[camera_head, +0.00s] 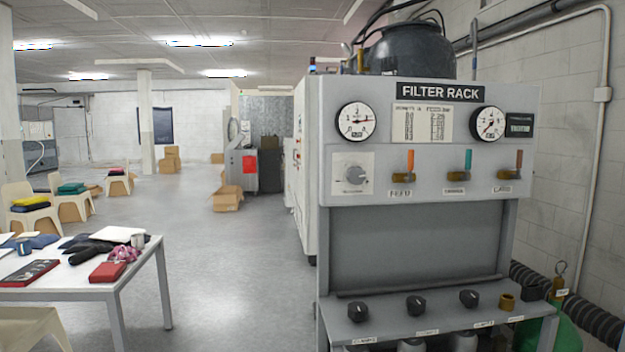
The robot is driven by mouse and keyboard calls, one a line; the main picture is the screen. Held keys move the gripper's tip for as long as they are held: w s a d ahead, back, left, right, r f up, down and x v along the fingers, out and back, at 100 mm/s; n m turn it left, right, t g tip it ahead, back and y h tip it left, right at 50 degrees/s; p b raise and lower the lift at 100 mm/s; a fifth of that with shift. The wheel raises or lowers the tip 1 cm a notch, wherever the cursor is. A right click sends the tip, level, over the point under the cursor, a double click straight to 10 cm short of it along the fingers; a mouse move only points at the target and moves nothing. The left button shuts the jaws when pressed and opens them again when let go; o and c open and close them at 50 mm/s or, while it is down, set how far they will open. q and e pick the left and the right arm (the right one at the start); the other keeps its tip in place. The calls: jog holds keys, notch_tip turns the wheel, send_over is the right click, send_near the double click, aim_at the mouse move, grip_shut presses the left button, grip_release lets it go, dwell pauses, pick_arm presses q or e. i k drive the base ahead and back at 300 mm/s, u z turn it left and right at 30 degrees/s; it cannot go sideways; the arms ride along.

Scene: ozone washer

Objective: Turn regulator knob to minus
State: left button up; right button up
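A filter rack (440,93) stands at the right with a grey front panel. A round silver knob (352,173) sits on a light square plate at the panel's left, below the left gauge (355,121). It looks like the regulator knob. The small print under it is too small to read, and I cannot tell its setting or a minus mark. Neither of my grippers is in view, and nothing touches the knob.
Valves with orange and teal levers (467,163) stick out right of the knob. Black knobs (416,305) stand on the lower shelf. A white table (75,294) with clothes and boxes is at the left. The floor (225,270) between is clear.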

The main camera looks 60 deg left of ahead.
aim_at(357, 176)
jog(key=k, duration=0.8)
jog(key=z, duration=2.05)
jog(key=i, duration=0.1)
jog(key=u, duration=3.75)
jog(key=i, duration=0.4)
jog(key=u, duration=0.15)
jog(key=i, duration=0.65)
jog(key=z, duration=0.2)
jog(key=k, duration=0.95)
jog(key=u, duration=0.15)
jog(key=i, duration=0.9)
jog(key=z, duration=0.05)
